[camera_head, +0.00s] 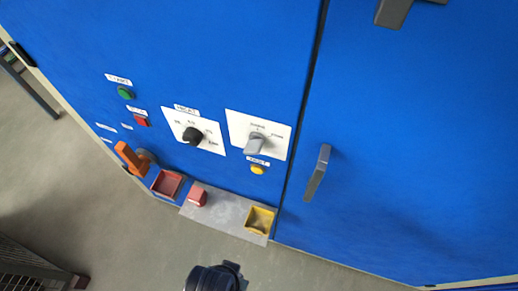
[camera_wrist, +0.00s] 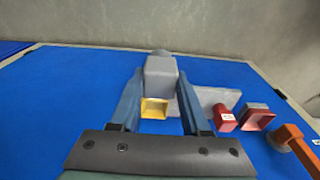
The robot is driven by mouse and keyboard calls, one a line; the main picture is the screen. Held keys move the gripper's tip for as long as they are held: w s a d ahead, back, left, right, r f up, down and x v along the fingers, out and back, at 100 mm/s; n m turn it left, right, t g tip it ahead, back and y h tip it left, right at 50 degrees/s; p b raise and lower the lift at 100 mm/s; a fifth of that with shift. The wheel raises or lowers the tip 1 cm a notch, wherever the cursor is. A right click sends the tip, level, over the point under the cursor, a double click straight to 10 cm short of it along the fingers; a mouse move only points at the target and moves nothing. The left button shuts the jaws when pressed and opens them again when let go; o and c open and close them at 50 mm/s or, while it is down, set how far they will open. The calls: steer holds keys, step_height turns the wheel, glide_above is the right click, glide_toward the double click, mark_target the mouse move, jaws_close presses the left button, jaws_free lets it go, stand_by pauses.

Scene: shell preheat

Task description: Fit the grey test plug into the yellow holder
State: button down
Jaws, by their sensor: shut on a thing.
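The grey test plug (camera_wrist: 160,72) is between the two blue fingers of my gripper (camera_wrist: 160,80) in the wrist view, and the gripper is shut on it. The yellow holder (camera_wrist: 154,109) shows between the fingers, just below the plug in that view. The plug covers part of its surroundings there, and I cannot tell the gap between them. In the head view the yellow holder (camera_head: 260,220) is an open, empty-looking box at the right end of a grey ledge. The plug and fingertips do not show in the head view.
The grey ledge (camera_head: 226,210) also carries a red plug (camera_head: 197,196), with a red holder (camera_head: 168,184) beside it. An orange handle (camera_head: 129,158) sticks out at the left. Knobs, buttons and a grey door handle (camera_head: 317,174) stand on the blue cabinet front.

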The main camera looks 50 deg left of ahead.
steer(key=w+a, duration=0.5)
steer(key=w, duration=0.3)
steer(key=w+a, duration=0.5)
steer(key=w, duration=0.3)
steer(key=shift+s+d+f+b, duration=0.15)
steer(key=shift+f+b, duration=0.15)
steer(key=shift+f, duration=1.45)
steer(key=shift+s+d+f+b, duration=0.15)
steer(key=shift+f+b, duration=0.15)
steer(key=shift+f, duration=1.45)
steer(key=shift+f, duration=0.25)
steer(key=shift+c, duration=1.8)
jaws_free()
step_height(320, 180, up, 12)
steer(key=s+p, duration=0.1)
steer(key=p, duration=0.1)
steer(key=shift+d+r, duration=0.25)
steer(key=shift+d, duration=0.15)
